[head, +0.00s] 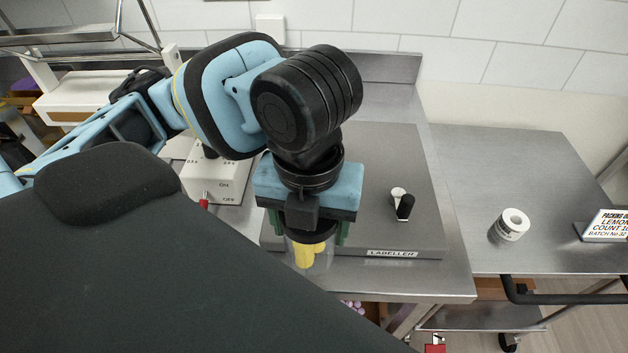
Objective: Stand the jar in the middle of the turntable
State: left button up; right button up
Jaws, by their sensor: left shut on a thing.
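My left gripper (314,232) comes down from above, its fingers on either side of a clear jar (305,258). It is shut on the jar near its dark top. The jar looks upright and has yellow pieces inside. It shows in front of the left part of the grey labeller (385,170), near its front edge. I cannot make out the turntable; the arm and gripper cover that part of the labeller. I cannot tell whether the jar's base touches anything. My right gripper is not in view.
A black and white knob (402,203) stands on the labeller's right side. A white control box (215,180) with a red lever is left of the gripper. A roll (510,225) and a sign (604,227) stand on the right-hand steel table (510,170), otherwise clear.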

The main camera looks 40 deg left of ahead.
pick_arm(q)
jog(key=w+a+f+b, duration=0.1)
jog(key=w+a, duration=0.7)
jog(key=w, duration=0.3)
jog(key=shift+w+f+b, duration=0.2)
jog(key=shift+w+b, duration=0.1)
jog(key=shift+w, duration=0.1)
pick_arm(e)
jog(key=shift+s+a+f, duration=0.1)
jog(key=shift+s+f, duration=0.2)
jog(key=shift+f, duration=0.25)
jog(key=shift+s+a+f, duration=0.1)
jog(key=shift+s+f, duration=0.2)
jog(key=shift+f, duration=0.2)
pick_arm(q)
jog(key=shift+w+a+f, duration=0.1)
jog(key=shift+w+f, duration=0.05)
jog(key=shift+f, duration=0.45)
jog(key=shift+w+a+f, duration=0.15)
jog(key=shift+w+f, duration=0.05)
jog(key=shift+f, duration=0.4)
jog(key=shift+w+a+f, duration=0.1)
jog(key=shift+w+f, duration=0.05)
jog(key=shift+f, duration=0.45)
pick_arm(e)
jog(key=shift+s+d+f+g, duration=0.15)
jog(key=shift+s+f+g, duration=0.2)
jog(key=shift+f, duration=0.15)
pick_arm(q)
jog(key=shift+f, duration=0.1)
